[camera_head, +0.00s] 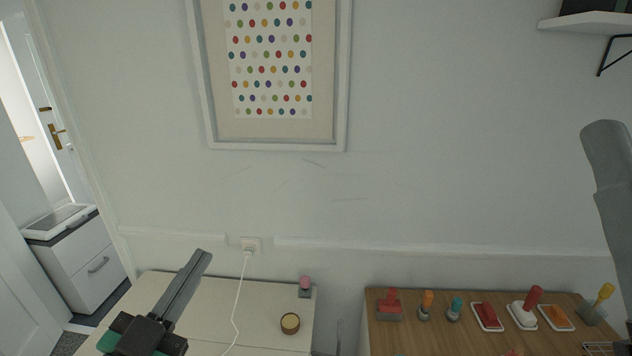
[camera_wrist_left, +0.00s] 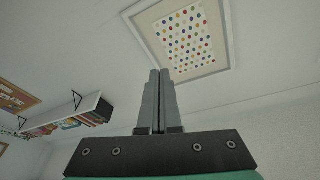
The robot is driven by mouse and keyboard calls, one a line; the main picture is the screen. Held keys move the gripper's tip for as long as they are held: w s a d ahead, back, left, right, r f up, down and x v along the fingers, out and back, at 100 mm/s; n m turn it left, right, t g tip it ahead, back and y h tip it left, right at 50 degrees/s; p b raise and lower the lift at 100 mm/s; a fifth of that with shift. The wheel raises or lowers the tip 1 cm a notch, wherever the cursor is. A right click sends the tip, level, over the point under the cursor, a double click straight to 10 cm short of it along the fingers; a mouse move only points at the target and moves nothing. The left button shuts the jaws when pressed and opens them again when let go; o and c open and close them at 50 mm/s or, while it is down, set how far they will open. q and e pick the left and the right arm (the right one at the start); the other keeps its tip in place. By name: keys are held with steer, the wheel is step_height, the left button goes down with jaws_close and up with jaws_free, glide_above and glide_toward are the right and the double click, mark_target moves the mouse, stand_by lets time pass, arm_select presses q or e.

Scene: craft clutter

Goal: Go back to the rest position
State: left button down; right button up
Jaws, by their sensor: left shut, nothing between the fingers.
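My left gripper (camera_head: 200,257) is at the lower left of the head view, raised in front of a pale table, with its fingers pointing up and to the right. In the left wrist view its two grey fingers (camera_wrist_left: 160,74) are pressed together with nothing between them. They point up toward the wall and the framed dot picture (camera_wrist_left: 184,38). Of my right arm, only a grey link shows at the right edge of the head view; its gripper is out of frame.
The pale table (camera_head: 270,339) holds a round tin (camera_head: 290,323), a pink-topped item (camera_head: 304,284) and a white cable (camera_head: 239,300). The wooden table (camera_head: 440,340) holds several stamps and trays, including a red stamp (camera_head: 389,303). A white shelf (camera_head: 590,24) is at upper right.

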arm_select(q)
steer(key=s+r+n+t+y, duration=0.1)
steer(key=s+r+n+t, duration=0.25)
steer(key=s+r, duration=0.55)
steer(key=s+r+n+t+y, duration=0.2)
steer(key=s+r+t, duration=0.25)
steer(key=r, duration=0.75)
step_height(320, 180, up, 20)
steer(key=p, duration=1.9)
steer(key=shift+a+f+g+h, duration=0.15)
steer(key=shift+f+g+h, duration=0.1)
steer(key=shift+g+h, duration=0.15)
steer(key=shift+w, duration=0.1)
